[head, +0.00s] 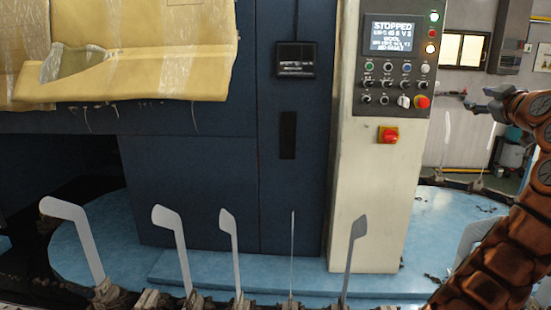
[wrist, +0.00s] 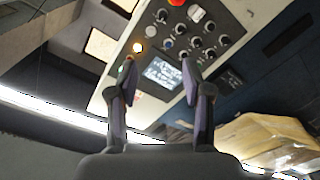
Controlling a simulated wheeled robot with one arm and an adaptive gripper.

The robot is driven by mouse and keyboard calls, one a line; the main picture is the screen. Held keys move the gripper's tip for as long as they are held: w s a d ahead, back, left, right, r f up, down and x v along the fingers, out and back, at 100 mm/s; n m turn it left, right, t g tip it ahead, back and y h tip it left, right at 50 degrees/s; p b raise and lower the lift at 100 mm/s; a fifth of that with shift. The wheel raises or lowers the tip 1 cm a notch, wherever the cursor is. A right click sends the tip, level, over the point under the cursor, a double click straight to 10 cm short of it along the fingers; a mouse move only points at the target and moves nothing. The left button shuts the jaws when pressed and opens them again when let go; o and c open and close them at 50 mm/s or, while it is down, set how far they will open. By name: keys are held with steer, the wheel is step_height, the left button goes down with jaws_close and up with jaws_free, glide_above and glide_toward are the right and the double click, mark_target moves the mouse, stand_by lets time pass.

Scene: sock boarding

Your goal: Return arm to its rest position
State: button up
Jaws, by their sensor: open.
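My gripper (head: 480,104) is at the right of the head view, raised on my brown arm and pointing left toward the control panel (head: 397,63). It is apart from the panel, and nothing shows between its fingers. In the wrist view my gripper (wrist: 157,64) has its two fingers spread apart and empty. Beyond them the panel's screen (wrist: 163,73) appears, tilted in the picture. In the head view the screen (head: 391,38) reads "STOPPED".
Several flat sock boards (head: 172,230) stand upright along the front chain. A dark blue cabinet (head: 190,190) stands behind them. A yellow plastic-wrapped cover (head: 150,75) hangs at upper left. A red-yellow switch (head: 388,134) sits below the panel. The blue platform (head: 220,270) lies underneath.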

steer(key=w+a+f+m+g+y, duration=0.2)
steer(key=w+a+f+m+y, duration=0.2)
steer(key=w+a+y, duration=0.15)
steer(key=a+f+g+y, duration=0.2)
steer(key=a+g+y, duration=0.1)
steer(key=a, duration=0.9)
steer(key=s+a+f+g, duration=0.35)
steer(key=s+a, duration=0.25)
steer(key=a, duration=0.4)
steer(key=s+a+f+g, duration=0.3)
steer(key=s+a+f, duration=0.2)
steer(key=s+a, duration=0.3)
steer(key=s+a+f+g+h, duration=0.1)
steer(key=s+a+f+g, duration=0.15)
steer(key=s+f, duration=0.55)
steer(key=s+a+f+g+h, duration=0.25)
steer(key=s+f, duration=0.35)
steer(key=s, duration=0.4)
steer(key=s+d+f+m+g+h, duration=0.1)
steer(key=s+d+f, duration=0.1)
steer(key=s+f, duration=0.2)
steer(key=s+d+f+m+g+h, duration=0.1)
steer(key=s+d+f, duration=0.2)
steer(key=s, duration=0.7)
steer(key=s+d+f+m+g+h, duration=0.1)
steer(key=s+d+f+h, duration=0.1)
steer(key=s+f, duration=0.4)
steer(key=shift+s+d, duration=0.35)
steer(key=shift+s, duration=0.6)
